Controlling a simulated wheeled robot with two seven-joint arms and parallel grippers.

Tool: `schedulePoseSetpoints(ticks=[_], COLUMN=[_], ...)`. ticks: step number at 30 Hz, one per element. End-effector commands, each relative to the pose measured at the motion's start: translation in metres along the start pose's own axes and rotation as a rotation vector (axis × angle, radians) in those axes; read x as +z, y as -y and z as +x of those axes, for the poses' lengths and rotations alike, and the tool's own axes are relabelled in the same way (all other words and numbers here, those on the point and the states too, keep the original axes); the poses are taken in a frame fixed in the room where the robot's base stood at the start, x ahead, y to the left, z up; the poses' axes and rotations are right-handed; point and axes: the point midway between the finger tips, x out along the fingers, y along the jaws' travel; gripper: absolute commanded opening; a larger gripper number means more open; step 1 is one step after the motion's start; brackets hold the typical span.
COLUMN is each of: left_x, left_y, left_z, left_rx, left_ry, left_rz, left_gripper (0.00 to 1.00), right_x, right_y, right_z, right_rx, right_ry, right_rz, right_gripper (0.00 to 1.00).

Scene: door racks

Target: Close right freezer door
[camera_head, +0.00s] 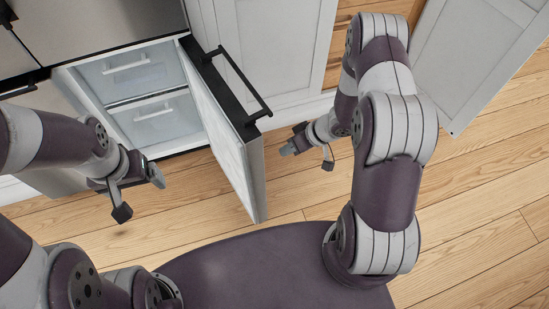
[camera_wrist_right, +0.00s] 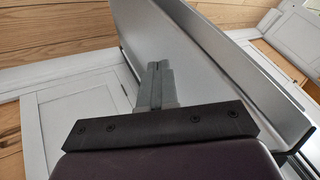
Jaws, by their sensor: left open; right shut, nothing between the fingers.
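The right freezer door (camera_head: 235,145) stands open, swung out toward me. Its black top edge and long black handle (camera_head: 238,78) face right, and its pale inner side faces left. Behind it the freezer compartment shows two drawers (camera_head: 155,110). My right gripper (camera_head: 287,150) is shut and empty, on the outer side of the door, close to its free edge with a small gap in the head view. In the right wrist view its closed fingers (camera_wrist_right: 156,84) point toward the grey door panel (camera_wrist_right: 195,60); contact cannot be told. My left gripper (camera_head: 157,178) is open, left of the door.
Grey-white cabinets (camera_head: 265,45) stand behind and right of the door, and another cabinet door (camera_head: 470,65) hangs open at the upper right. The wooden floor (camera_head: 480,200) is clear at the right. Left freezer-side handle (camera_head: 18,90) shows at the far left.

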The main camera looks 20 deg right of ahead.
Motion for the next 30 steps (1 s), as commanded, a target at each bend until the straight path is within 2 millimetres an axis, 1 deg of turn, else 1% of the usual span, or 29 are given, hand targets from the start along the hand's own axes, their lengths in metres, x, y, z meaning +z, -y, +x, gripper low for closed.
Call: schedulePoseSetpoints(ticks=[1, 2, 3, 6, 9, 13, 25, 28, 30], left_x=[0.001, 0.001, 0.001, 0.001, 0.001, 0.001, 0.001, 0.001, 0.001], left_y=[0.000, 0.000, 0.000, 0.000, 0.000, 0.000, 0.000, 0.000, 0.000], left_z=[0.006, 0.008, 0.007, 0.009, 0.010, 0.011, 0.010, 0.010, 0.009], left_rx=[0.000, 0.000, 0.000, 0.000, 0.000, 0.000, 0.000, 0.000, 0.000], left_ry=[0.000, 0.000, 0.000, 0.000, 0.000, 0.000, 0.000, 0.000, 0.000], left_rz=[0.000, 0.000, 0.000, 0.000, 0.000, 0.000, 0.000, 0.000, 0.000], left_gripper=[0.89, 0.89, 0.89, 0.89, 0.89, 0.89, 0.89, 0.89, 0.89], right_x=[0.002, 0.002, 0.001, 0.000, 0.001, 0.000, 0.000, 0.001, 0.002], right_y=[-0.001, -0.001, 0.007, 0.021, 0.030, 0.035, 0.038, 0.046, 0.055], right_z=[0.013, 0.019, 0.020, 0.026, 0.030, 0.032, 0.033, 0.037, 0.042], right_rx=[-0.001, -0.002, -0.002, 0.000, -0.001, 0.001, 0.001, -0.001, -0.002], right_ry=[0.002, 0.002, 0.002, 0.001, 0.002, 0.000, 0.001, 0.002, 0.003], right_rz=[-0.002, -0.002, -0.003, -0.004, -0.002, -0.002, -0.002, -0.002, -0.005], right_gripper=[0.00, 0.00, 0.00, 0.00, 0.00, 0.00, 0.00, 0.00, 0.00])
